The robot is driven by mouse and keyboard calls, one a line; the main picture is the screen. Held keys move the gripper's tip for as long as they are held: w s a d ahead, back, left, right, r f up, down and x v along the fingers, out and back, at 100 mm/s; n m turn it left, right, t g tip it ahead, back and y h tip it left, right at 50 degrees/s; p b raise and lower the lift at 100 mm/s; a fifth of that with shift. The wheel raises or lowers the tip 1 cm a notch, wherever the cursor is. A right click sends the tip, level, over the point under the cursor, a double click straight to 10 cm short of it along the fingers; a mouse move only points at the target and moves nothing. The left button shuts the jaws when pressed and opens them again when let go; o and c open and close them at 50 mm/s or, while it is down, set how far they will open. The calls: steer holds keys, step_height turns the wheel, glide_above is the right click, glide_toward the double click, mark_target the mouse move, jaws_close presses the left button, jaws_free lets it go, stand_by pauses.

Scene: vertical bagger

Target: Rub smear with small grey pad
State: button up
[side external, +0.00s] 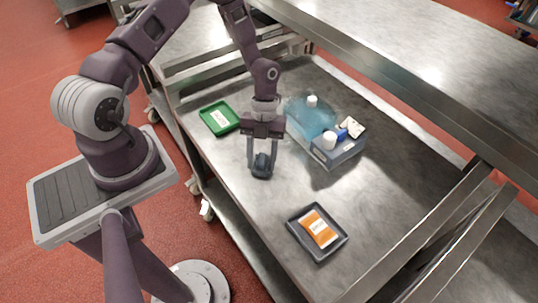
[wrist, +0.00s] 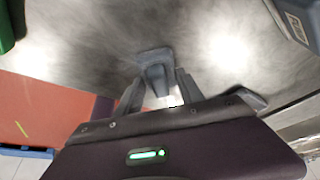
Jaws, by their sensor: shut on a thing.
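The small grey pad (side external: 261,169) is a dark blue-grey block with a raised grip. My gripper (side external: 262,160) points down and is shut on the pad's grip, low over the steel table. In the wrist view the pad (wrist: 153,53) shows between the fingers of my gripper (wrist: 160,84), its flat base at or very near the table top. I cannot tell whether it touches. No smear stands out clearly; the table top shows cloudy darker patches and a bright glare, and the surface under the pad is hidden.
A green tray (side external: 214,126) with a white label lies left of my gripper. A grey bin (side external: 335,158) with bottles, beside a blue translucent container (side external: 300,120), stands close on the right. A dark tray (side external: 318,253) holding an orange packet (side external: 317,226) lies nearer the front. Steel between is clear.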

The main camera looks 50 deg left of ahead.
mark_target(251, 171)
steer(key=shift+s, duration=1.6)
steer(key=shift+a, duration=1.05)
steer(key=shift+w, duration=3.65)
step_height(251, 171, up, 8)
steer(key=shift+s+r, duration=0.1)
